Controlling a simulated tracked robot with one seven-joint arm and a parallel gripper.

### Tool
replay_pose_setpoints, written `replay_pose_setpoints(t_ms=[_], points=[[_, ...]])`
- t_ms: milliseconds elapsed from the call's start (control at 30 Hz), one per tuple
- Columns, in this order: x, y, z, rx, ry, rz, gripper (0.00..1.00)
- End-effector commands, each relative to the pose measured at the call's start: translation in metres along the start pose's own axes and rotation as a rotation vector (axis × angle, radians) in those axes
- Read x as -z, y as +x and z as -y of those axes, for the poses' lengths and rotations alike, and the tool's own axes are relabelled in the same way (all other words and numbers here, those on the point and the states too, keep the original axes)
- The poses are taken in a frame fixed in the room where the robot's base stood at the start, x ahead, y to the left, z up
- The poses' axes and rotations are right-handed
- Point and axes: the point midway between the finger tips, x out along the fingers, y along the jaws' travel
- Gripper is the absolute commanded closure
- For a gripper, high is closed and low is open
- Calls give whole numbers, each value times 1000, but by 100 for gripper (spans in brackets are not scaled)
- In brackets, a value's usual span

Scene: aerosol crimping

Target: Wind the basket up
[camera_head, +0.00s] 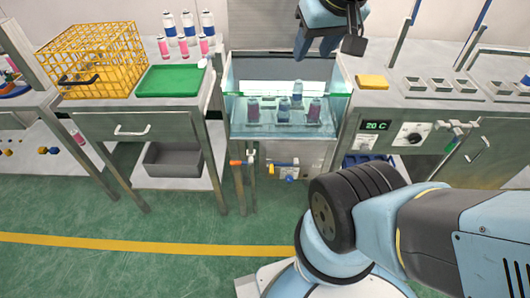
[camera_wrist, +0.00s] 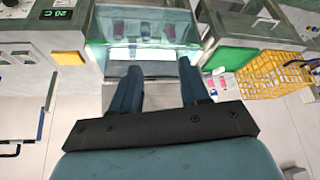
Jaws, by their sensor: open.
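A glass-walled water bath (camera_head: 240,127) stands in the middle of the bench in the head view. Several small cans (camera_head: 297,90) stand upright inside it on a low rack or basket (camera_head: 285,126), below the rim; the glass and water blur its outline. A yellow wire basket (camera_head: 97,62) sits on the left table; it also shows at the right of the wrist view (camera_wrist: 272,75). My gripper (camera_head: 328,45) is above and behind the bath, empty. In the wrist view its two fingers (camera_wrist: 158,66) are spread apart over the bath. I cannot make out a winding crank for certain.
A green tray (camera_head: 170,80) and several capped cans (camera_head: 187,35) are on the left table. A yellow sponge-like block (camera_head: 372,82) lies right of the bath. An orange-topped lever (camera_head: 237,164) and a yellow-blue valve (camera_head: 284,167) are below it. A display and knob (camera_head: 411,133) are on the right cabinet.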

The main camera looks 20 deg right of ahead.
Motion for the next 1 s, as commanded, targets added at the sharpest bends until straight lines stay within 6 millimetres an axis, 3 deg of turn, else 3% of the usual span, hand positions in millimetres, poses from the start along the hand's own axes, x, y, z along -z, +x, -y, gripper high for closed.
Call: replay_pose_setpoints(t_ms=[533,1000], points=[[8,8,1,-10,8,44,55],[52,86,13,-158,63,330,55]])
